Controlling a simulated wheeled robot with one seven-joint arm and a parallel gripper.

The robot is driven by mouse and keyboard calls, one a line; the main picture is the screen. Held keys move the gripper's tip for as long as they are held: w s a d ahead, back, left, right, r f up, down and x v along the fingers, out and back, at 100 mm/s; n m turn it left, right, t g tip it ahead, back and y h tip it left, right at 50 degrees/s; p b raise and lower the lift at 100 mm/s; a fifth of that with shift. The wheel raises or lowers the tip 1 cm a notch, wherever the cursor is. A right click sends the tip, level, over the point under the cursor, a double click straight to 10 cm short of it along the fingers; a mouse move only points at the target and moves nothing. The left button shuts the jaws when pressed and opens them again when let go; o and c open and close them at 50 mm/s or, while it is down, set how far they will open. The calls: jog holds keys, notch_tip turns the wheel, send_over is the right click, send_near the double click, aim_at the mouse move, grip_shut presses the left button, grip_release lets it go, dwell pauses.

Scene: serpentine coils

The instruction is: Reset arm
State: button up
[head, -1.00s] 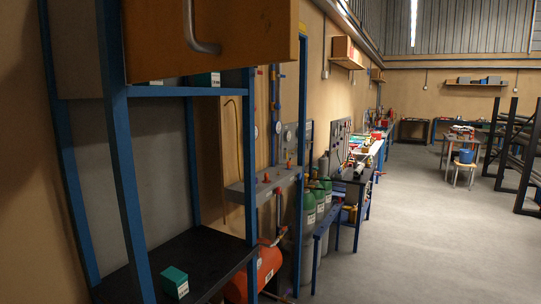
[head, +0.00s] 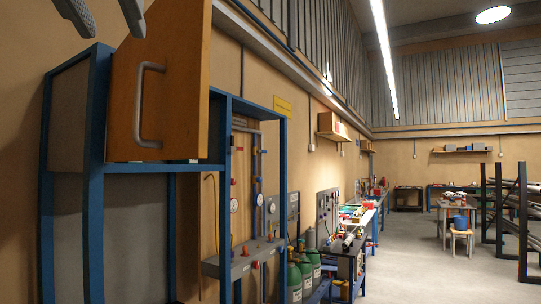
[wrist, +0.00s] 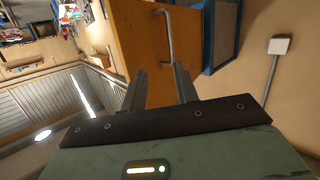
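My gripper (head: 111,30) shows at the top left of the head view as two grey fingers, apart and with nothing between them. It is above and to the left of the open wooden cabinet door (head: 185,75). In the wrist view my gripper (wrist: 159,72) is also open and empty. There the door (wrist: 137,40) and its metal handle (wrist: 169,38) lie beyond the fingertips, and the fingers do not grasp the handle. The rest of my arm is out of the head view.
The blue-framed cabinet (head: 98,170) stands at the left by the wall. Green gas cylinders (head: 294,278) and a cluttered workbench (head: 345,245) line the wall beyond it. Dark racks (head: 522,215) stand far right. Open floor (head: 415,270) lies between.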

jog(key=w+d+f+n+g+h, duration=0.1)
jog(key=w+d+f+g, duration=0.3)
jog(key=f, duration=0.6)
jog(key=d+f+n+g+h, duration=0.1)
jog(key=d+f+n+g, duration=0.1)
jog(key=d+f, duration=0.6)
jog(key=w+d+f+n+g+h, duration=0.1)
jog(key=w+d+f+g, duration=0.15)
jog(key=f, duration=0.95)
jog(key=s+d+f+g, duration=0.3)
jog(key=s+d+f, duration=0.3)
jog(key=f, duration=0.4)
jog(key=s+d+f+g, duration=0.4)
jog(key=d+f, duration=0.4)
jog(key=f, duration=0.1)
notch_tip(320, 180, down, 19)
jog(key=w+b, duration=0.1)
jog(key=b, duration=1.8)
jog(key=shift+a+f+b, duration=0.15)
jog(key=shift+f+b, duration=0.05)
jog(key=shift+b, duration=0.1)
jog(key=shift+a, duration=0.1)
